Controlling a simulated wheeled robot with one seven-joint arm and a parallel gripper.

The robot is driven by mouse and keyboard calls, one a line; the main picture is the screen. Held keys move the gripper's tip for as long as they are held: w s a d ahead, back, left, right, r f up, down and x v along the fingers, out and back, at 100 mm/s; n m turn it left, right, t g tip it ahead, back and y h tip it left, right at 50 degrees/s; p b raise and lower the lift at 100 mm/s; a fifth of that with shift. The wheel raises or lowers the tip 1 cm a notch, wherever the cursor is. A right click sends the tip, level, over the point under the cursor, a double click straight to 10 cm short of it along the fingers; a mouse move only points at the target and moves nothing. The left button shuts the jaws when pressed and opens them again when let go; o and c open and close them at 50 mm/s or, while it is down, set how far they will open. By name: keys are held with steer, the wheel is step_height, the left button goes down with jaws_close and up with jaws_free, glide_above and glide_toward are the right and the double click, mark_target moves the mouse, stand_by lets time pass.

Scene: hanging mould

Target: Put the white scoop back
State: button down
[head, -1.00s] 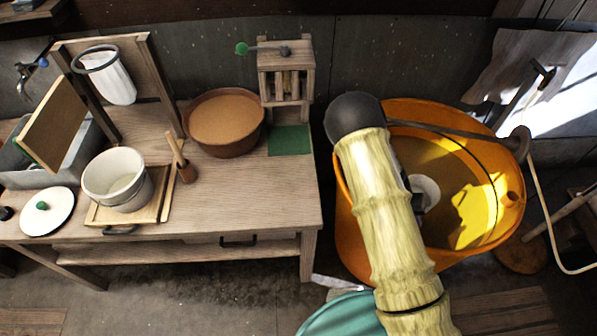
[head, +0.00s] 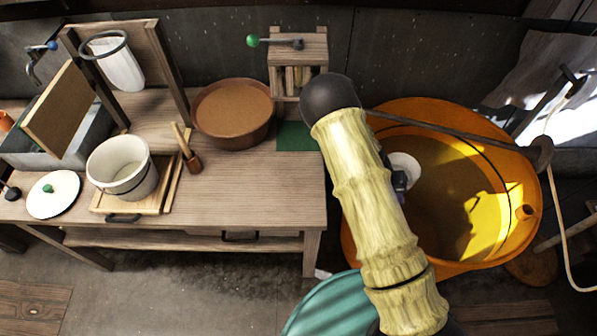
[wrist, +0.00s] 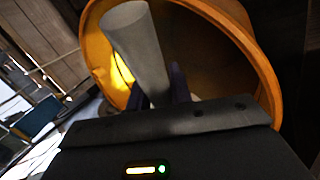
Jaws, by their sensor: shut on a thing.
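The white scoop (head: 405,167) shows in the head view as a pale round shape beside my arm, over the left part of the orange tub's opening. In the wrist view the scoop (wrist: 140,48) is a pale grey-white, tilted cylinder. My gripper (wrist: 162,90) is shut on its lower end, between two dark fingers. In the head view my gripper (head: 400,184) is mostly hidden behind my bamboo-like arm. The orange tub (head: 355,222) lies behind the scoop in both views. I cannot tell whether the scoop touches the tub.
A wooden bench (head: 255,185) stands left of the tub, with a brown bowl (head: 233,108), white pot (head: 118,172), white lid (head: 53,194) and small wooden press (head: 298,62). A dark rod (head: 455,131) crosses above the tub. A teal round thing (head: 322,305) stands in front.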

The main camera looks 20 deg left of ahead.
steer(key=a+r+n+t, duration=0.1)
steer(key=a+n, duration=0.2)
steer(key=a, duration=0.5)
steer(key=a+r+n+t+y+b, duration=0.1)
steer(key=a+n+t, duration=0.1)
steer(key=a, duration=0.7)
steer(key=a+r+n+t+y, duration=0.1)
steer(key=a+n, duration=0.3)
steer(key=a, duration=0.4)
steer(key=shift+w+a+r+n+t, duration=0.25)
steer(key=shift+w+a+n+t, duration=0.05)
steer(key=shift+w+n+t, duration=0.1)
steer(key=shift+f, duration=0.1)
steer(key=shift+f+p, duration=0.75)
steer(key=shift+f, duration=2.1)
steer(key=shift+f+p, duration=0.75)
steer(key=shift+f, duration=1.3)
